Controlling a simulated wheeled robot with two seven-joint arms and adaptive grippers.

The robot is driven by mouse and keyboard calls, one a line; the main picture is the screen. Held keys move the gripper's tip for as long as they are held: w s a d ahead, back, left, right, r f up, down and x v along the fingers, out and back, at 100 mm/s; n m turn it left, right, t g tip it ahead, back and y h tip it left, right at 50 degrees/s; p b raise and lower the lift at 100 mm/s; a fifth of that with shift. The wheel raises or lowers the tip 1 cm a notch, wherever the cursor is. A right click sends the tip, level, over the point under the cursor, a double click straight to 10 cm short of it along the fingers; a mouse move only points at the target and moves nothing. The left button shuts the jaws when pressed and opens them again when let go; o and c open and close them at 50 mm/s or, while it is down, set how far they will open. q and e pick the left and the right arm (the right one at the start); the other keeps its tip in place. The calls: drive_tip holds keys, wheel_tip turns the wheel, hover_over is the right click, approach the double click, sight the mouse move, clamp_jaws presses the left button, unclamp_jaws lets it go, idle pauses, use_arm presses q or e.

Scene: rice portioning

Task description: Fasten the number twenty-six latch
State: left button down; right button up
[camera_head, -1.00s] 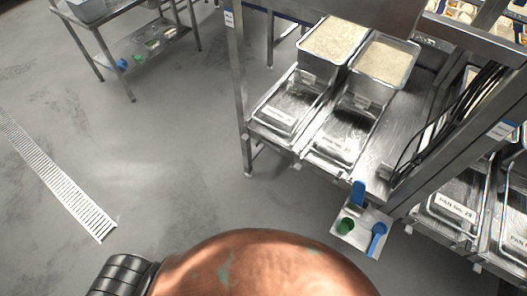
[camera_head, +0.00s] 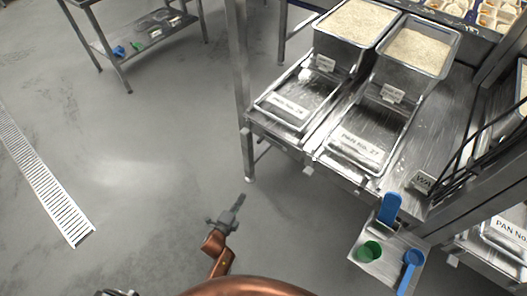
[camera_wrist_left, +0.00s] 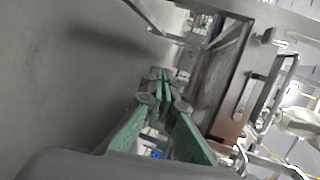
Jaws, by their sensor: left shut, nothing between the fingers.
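The pan whose small label seems to read 26 (camera_head: 287,106) lies in the left bay of the steel rack. Its number is too small to read surely. The pan labelled 27 (camera_head: 355,148) is to its right. I cannot single out the number twenty-six latch in the head view. My left gripper (camera_head: 239,201) is shut and empty, in front of and below the rack's left front corner, apart from it. In the left wrist view its green fingers (camera_wrist_left: 160,78) meet beside a steel frame with a wire-like handle (camera_wrist_left: 279,88).
Two rice-filled bins (camera_head: 355,24) (camera_head: 421,50) stand behind the pans. A small shelf (camera_head: 385,262) with a blue scoop, green cup and blue spoon juts out at the front right. The rack's upright post (camera_head: 240,70) is at its left. Open floor lies left.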

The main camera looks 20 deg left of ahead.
use_arm(q)
drive_tip(key=w+d+r+m+t+h+b, duration=0.2)
drive_tip(key=w+r+m+t+b, duration=0.3)
drive_tip(key=w+r+m+b, duration=0.3)
drive_tip(key=shift+d+r+m+h+b, duration=0.3)
drive_tip(key=shift+d+r+m+b, duration=0.25)
drive_tip(key=shift+r+m+b, duration=1.25)
use_arm(e)
drive_tip(key=shift+y, duration=0.5)
drive_tip(key=shift+w+a+r, duration=0.35)
drive_tip(key=shift+w+r, duration=0.05)
drive_tip(key=shift+r, duration=0.3)
drive_tip(key=shift+w+a+r, duration=0.4)
drive_tip(key=shift+r, duration=0.25)
drive_tip(key=shift+w+a+r, duration=0.35)
drive_tip(key=shift+w+r, duration=0.05)
drive_tip(key=shift+r, duration=0.3)
use_arm(q)
drive_tip(key=shift+w+f, duration=0.1)
drive_tip(key=shift+f, duration=0.25)
drive_tip(key=w+r+p, duration=0.2)
drive_tip(key=w+r, duration=0.3)
drive_tip(key=w, duration=0.5)
drive_tip(key=shift+p, duration=0.3)
use_arm(e)
drive_tip(key=s+d+r+g+h, duration=0.1)
drive_tip(key=s+d+r+g, duration=0.1)
drive_tip(key=s+d+r, duration=0.1)
drive_tip(key=shift+s+r, duration=0.6)
drive_tip(key=shift+r, duration=0.3)
